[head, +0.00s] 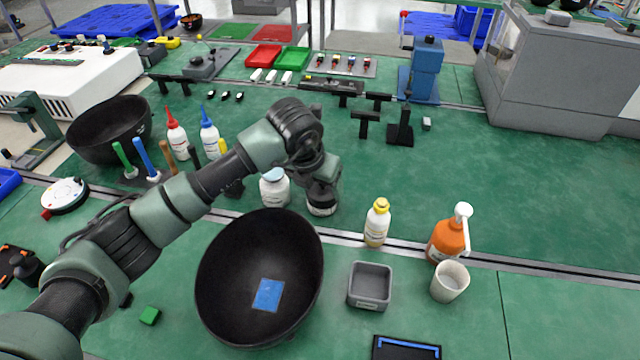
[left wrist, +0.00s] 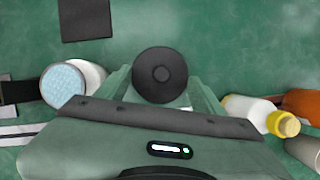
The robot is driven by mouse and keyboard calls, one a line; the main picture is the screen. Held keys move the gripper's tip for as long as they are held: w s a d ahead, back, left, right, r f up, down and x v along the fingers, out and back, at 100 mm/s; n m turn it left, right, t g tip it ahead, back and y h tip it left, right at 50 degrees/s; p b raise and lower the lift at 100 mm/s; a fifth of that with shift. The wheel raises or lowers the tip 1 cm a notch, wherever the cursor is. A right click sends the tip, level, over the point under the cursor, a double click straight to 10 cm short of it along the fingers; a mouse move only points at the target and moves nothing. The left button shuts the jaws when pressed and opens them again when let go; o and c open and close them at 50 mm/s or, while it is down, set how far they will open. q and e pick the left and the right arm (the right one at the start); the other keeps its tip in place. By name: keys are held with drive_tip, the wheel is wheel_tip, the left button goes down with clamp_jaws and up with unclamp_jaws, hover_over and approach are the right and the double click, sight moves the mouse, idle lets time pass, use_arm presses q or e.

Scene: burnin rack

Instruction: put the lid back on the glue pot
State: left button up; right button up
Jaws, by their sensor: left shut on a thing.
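My left gripper (head: 322,194) points down over the green bench, just behind the large black bowl. In the left wrist view its two green fingers (left wrist: 160,90) are shut on a round black lid (left wrist: 160,75) with a raised centre. In the head view the lid's dark edge (head: 321,210) shows under the gripper; what lies directly beneath it is hidden. A white jar (head: 274,190) with a pale blue round top, apparently the glue pot, stands upright left of the gripper, apart from it. Its speckled blue top shows in the left wrist view (left wrist: 63,82). My right gripper is not in view.
The black bowl (head: 225,260) with a blue card inside stands in front. A yellow-capped bottle (head: 376,225), an orange pump bottle (head: 447,242), a pale cup (head: 450,282) and a grey tray (head: 370,302) stand to the right. Bench behind the gripper is partly clear.

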use_arm(q)
drive_tip(key=shift+f+b, duration=0.2)
drive_tip(key=shift+b, duration=0.4)
idle(0.7)
idle(0.4)
drive_tip(key=o, duration=1.5)
drive_tip(key=shift+o, duration=0.2)
drive_tip(key=shift+r, duration=0.15)
drive_tip(key=shift+r+p, duration=1.6)
drive_tip(key=shift+r, duration=1.75)
clamp_jaws()
